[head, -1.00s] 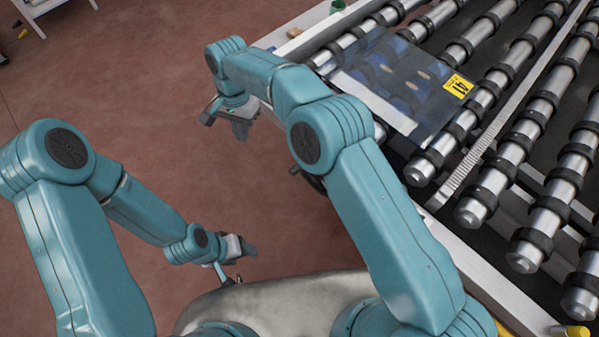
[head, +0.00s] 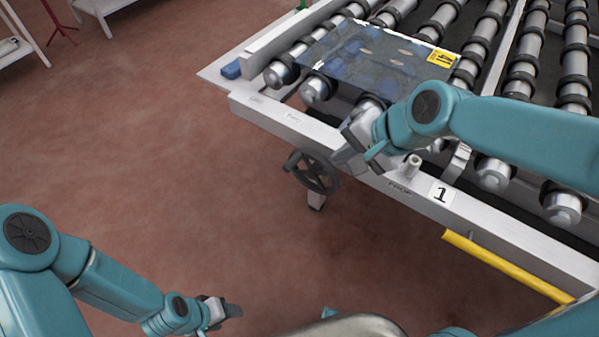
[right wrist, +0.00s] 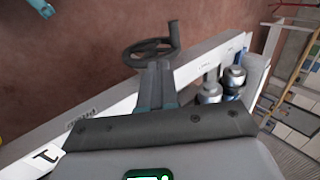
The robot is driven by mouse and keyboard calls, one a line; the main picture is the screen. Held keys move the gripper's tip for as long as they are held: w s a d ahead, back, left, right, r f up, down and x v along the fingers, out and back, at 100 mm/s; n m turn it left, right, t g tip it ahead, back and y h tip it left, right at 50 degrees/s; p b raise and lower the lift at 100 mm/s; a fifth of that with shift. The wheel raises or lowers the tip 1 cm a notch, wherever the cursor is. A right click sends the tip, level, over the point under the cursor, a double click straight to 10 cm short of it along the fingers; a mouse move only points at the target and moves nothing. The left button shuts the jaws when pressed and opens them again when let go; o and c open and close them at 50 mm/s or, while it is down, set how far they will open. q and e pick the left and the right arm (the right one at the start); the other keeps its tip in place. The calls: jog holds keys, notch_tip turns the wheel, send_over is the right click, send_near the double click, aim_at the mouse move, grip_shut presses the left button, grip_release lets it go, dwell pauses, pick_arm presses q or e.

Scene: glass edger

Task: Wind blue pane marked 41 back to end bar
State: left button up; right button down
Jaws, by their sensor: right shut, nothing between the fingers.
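The blue see-through pane (head: 350,62) lies flat on the rollers at the top of the head view, with a yellow label (head: 443,58) at its right corner. A dark handwheel (head: 314,172) hangs under the front rail; it also shows in the right wrist view (right wrist: 150,52). My right gripper (head: 345,160) is at the front rail, up and right of the wheel. Its fingers (right wrist: 155,88) are together and empty, pointing towards the wheel, with no clear contact. My left gripper (head: 228,311) is low over the floor, away from the table; its jaws are unclear.
A pale bar (head: 290,35) runs along the table's left end, with a blue block (head: 231,69) beside it. The white front rail (head: 290,118) carries a "1" plate (head: 441,194). A yellow bar (head: 505,265) juts below.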

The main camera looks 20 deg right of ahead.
send_near(303, 163)
jog(key=s+a, duration=0.2)
jog(key=s, duration=0.1)
jog(key=w+a+f, duration=0.1)
jog(key=w, duration=0.1)
jog(key=w+a+f, duration=0.1)
jog(key=a, duration=0.1)
jog(key=shift+w+f, duration=0.3)
jog(key=shift+w, duration=0.1)
